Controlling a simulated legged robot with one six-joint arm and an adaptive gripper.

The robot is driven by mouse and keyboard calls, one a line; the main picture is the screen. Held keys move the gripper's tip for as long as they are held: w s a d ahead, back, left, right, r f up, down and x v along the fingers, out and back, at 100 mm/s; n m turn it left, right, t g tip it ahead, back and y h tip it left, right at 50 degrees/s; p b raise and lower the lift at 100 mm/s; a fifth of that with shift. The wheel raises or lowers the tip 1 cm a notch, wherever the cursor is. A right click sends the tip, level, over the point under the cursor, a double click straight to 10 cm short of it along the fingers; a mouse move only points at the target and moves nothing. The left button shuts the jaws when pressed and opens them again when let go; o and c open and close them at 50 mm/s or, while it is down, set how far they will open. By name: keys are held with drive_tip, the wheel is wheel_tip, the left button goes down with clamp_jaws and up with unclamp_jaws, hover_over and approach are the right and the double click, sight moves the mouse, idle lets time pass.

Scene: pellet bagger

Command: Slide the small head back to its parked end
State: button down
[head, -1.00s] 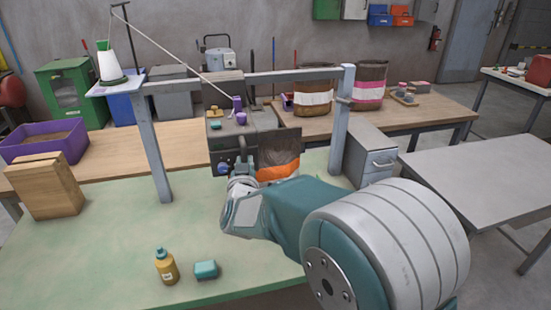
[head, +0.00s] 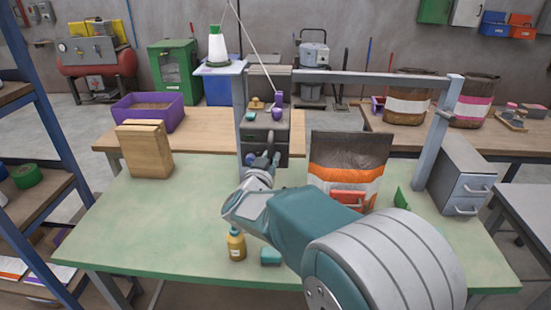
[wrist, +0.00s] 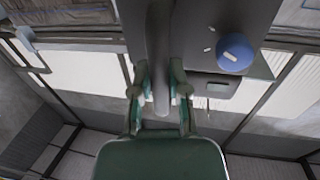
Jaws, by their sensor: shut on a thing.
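The small head (head: 288,130), a grey box with purple, yellow and teal parts on top, sits under the cross beam close beside the frame's left post (head: 240,110). My gripper (head: 262,163) is at its front, partly hidden by my own wrist. In the wrist view my gripper (wrist: 160,92) is shut on a dark upright bar-like handle (wrist: 158,50) of the head. The head's dark face (wrist: 205,30) and a round blue knob (wrist: 235,53) show just right of the fingers. A thread runs upward from the head.
A bag (head: 348,160) with white and orange bands stands right of the head, a red part (head: 348,199) before it.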

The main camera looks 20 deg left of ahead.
drive_tip(key=c, duration=0.6)
unclamp_jaws()
drive_tip(key=s+d, duration=0.1)
drive_tip(key=s, duration=1)
drive_tip(key=shift+s+d, duration=0.15)
drive_tip(key=shift+s, duration=0.25)
